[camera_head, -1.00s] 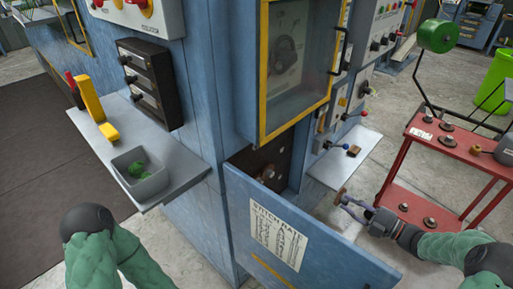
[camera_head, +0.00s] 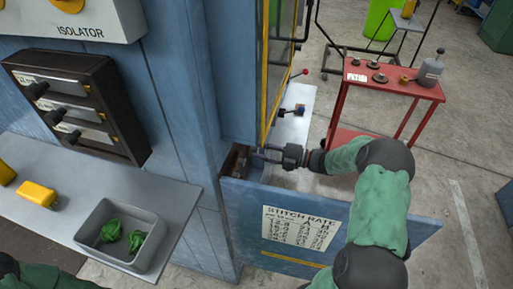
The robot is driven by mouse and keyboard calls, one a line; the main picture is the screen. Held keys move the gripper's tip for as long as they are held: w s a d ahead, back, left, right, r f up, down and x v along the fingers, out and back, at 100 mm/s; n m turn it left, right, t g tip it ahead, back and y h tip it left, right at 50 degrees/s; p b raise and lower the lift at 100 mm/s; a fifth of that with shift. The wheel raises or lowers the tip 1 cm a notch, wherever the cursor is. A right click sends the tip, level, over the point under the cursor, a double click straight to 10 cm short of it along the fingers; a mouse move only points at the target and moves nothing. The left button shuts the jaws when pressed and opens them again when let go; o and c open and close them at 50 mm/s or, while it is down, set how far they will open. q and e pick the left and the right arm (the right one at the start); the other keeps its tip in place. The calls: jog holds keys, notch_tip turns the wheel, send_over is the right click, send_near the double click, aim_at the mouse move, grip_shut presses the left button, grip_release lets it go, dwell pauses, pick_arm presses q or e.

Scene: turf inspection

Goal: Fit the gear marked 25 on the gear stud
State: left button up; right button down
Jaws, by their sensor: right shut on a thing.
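My right gripper (camera_head: 264,153) reaches from the right over the open blue door into the low opening of the blue machine. It is shut on a gear, which is hard to make out now against the dark recess. Its marking cannot be read. The recess (camera_head: 236,160) shows brown parts just left of the fingertips. The gear stud cannot be told apart there, nor whether the gear touches it. My left gripper is out of view; only part of its green arm shows at the lower left.
The open door (camera_head: 240,215) bears a STITCH RATE chart (camera_head: 300,229). A red cart (camera_head: 395,90) holds several gears, one of them a dark gear (camera_head: 380,78). A grey shelf (camera_head: 190,185) carries a grey bin (camera_head: 150,258) with green cloths and a yellow block (camera_head: 36,194).

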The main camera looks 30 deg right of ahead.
jog(key=shift+x, duration=2.85)
jog(key=shift+x, duration=1.2)
jog(key=c, duration=0.8)
grip_release()
jog(key=v, duration=1.2)
